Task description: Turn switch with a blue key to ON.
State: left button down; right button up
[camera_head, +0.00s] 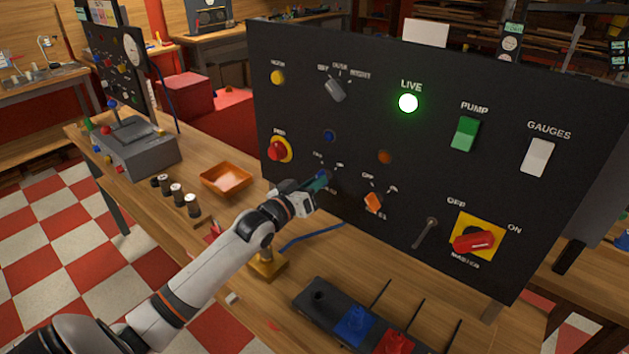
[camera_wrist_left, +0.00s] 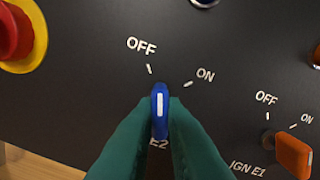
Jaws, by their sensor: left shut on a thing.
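My left gripper (camera_head: 320,181) reaches the black panel from the left, at the lower middle. In the left wrist view its teal fingers (camera_wrist_left: 158,125) are shut on the blue key (camera_wrist_left: 160,100), which has a white bar on its face. The bar points about straight up in that view, between the OFF mark (camera_wrist_left: 149,69) and the ON mark (camera_wrist_left: 188,84), closer to OFF. The fingers hide the key's sides and part of the label under it. In the head view the gripper hides the key. My right gripper is not in view.
An orange key switch (camera_head: 373,202) sits just right of the gripper, and a red emergency button (camera_head: 277,151) to its left. A metal toggle (camera_head: 425,232) and a red rotary switch (camera_head: 474,241) are lower right. A brass-coloured stand (camera_head: 267,264) is below my arm. The LIVE lamp (camera_head: 408,103) glows green.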

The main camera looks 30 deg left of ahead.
pick_arm(q)
jog(key=m+p, duration=0.2)
jog(key=m, duration=1)
jog(key=shift+p, duration=0.35)
jog(key=shift+m, duration=0.3)
jog(key=c, duration=1.5)
grip_release()
jog(key=shift+s+a+b, duration=0.15)
jog(key=shift+s+b, duration=0.2)
jog(key=shift+s, duration=1.65)
jog(key=shift+s+a+b, duration=0.15)
jog(key=shift+s+b, duration=0.2)
jog(key=shift+s, duration=1.65)
jog(key=shift+s+a+b, duration=0.15)
jog(key=shift+s+b, duration=0.2)
jog(key=shift+s, duration=1.65)
